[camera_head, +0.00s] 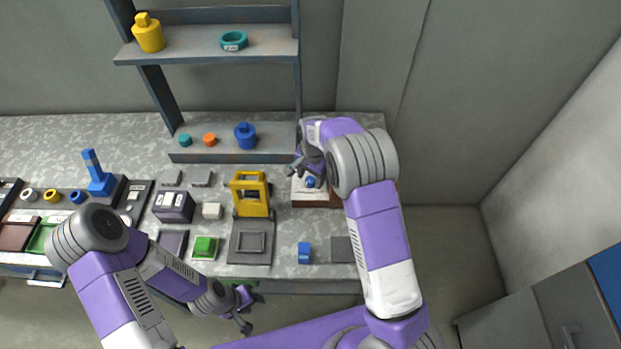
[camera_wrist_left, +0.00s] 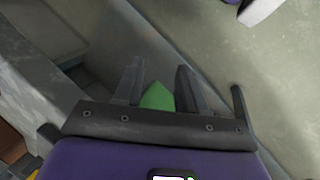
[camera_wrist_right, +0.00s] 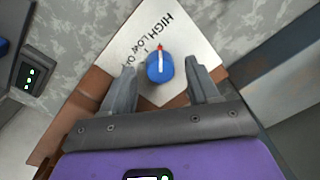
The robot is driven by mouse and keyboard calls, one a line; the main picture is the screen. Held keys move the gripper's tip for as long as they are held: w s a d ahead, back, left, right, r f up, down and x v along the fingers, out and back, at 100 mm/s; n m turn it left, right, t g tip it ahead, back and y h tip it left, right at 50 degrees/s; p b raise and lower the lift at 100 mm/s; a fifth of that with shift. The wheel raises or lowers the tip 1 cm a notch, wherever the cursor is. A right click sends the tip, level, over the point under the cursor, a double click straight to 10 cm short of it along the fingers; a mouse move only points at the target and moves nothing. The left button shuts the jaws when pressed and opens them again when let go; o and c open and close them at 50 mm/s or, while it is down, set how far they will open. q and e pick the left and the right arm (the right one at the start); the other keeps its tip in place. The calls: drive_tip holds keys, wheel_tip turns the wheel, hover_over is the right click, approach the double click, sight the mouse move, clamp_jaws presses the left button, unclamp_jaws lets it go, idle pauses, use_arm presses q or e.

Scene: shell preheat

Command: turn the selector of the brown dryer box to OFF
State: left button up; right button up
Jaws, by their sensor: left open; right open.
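The brown dryer box (camera_head: 330,203) stands at the right end of the bench, partly hidden by my right arm. In the right wrist view, its brown body (camera_wrist_right: 88,95) carries a white panel (camera_wrist_right: 200,45) marked HIGH, LOW and OFF. The blue selector (camera_wrist_right: 160,70) has a white pointer with a red tip, aimed at the HIGH and LOW side, away from OFF. My right gripper (camera_wrist_right: 161,78) is open, with one finger on each side of the selector; contact is not clear. In the head view my right gripper (camera_head: 306,170) is above the box. My left gripper (camera_head: 244,310) is open and empty before the bench.
A yellow frame device (camera_head: 250,194) stands left of the box. A small blue block (camera_head: 304,253) lies near the bench's front edge. A shelf (camera_head: 215,45) stands behind, with a blue bottle (camera_head: 245,135) on its lower level. A grey cabinet (camera_head: 560,310) is at the lower right.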

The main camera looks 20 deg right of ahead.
drive_tip(key=shift+f, duration=0.4)
drive_tip(key=c, duration=1)
drive_tip(key=shift+c, duration=0.2)
